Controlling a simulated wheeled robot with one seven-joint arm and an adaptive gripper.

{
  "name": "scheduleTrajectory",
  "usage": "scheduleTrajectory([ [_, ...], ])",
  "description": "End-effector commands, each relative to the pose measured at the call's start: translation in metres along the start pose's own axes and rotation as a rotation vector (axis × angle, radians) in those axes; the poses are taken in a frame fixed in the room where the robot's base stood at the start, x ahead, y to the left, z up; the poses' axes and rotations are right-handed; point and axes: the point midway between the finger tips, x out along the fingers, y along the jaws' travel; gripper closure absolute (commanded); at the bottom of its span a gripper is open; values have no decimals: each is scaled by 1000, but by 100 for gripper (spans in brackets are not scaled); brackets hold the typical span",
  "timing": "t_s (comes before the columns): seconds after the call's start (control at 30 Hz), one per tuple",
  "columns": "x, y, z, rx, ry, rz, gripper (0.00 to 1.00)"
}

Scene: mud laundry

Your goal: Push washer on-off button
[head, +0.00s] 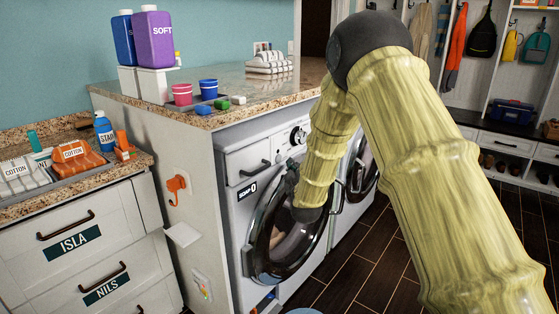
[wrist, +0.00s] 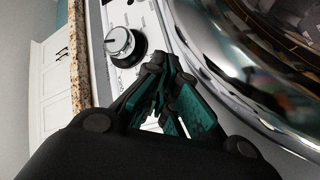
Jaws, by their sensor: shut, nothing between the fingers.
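The white front-loading washer (head: 236,225) stands under the granite counter, with a drawer labelled "SOAP", a round glass door (head: 268,262) and a dial (head: 298,135). In the wrist view, a silver-and-black dial (wrist: 118,41) sits on its white control panel (wrist: 124,78), beside the door's chrome rim (wrist: 228,92). My gripper (wrist: 166,66) is shut and empty, its teal-and-black fingers in front of the panel, right of and below the dial. Whether the fingertips touch the panel I cannot tell. I cannot make out the on-off button; the fingers cover part of the panel.
A second machine with a round door (head: 362,172) stands right of the washer. The counter (head: 225,85) above holds bottles, cups, small coloured blocks and folded towels. An orange hook (head: 176,184) and a small white shelf (head: 183,234) project from the side panel.

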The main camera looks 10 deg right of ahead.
Motion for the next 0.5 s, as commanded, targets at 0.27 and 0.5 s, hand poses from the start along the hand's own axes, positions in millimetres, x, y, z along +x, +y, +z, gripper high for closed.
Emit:
scheduleTrajectory([
  [0.27,-15,10,11,-1,-1,-1,100],
  [0.5,-26,18,19,-1,-1,-1,100],
])
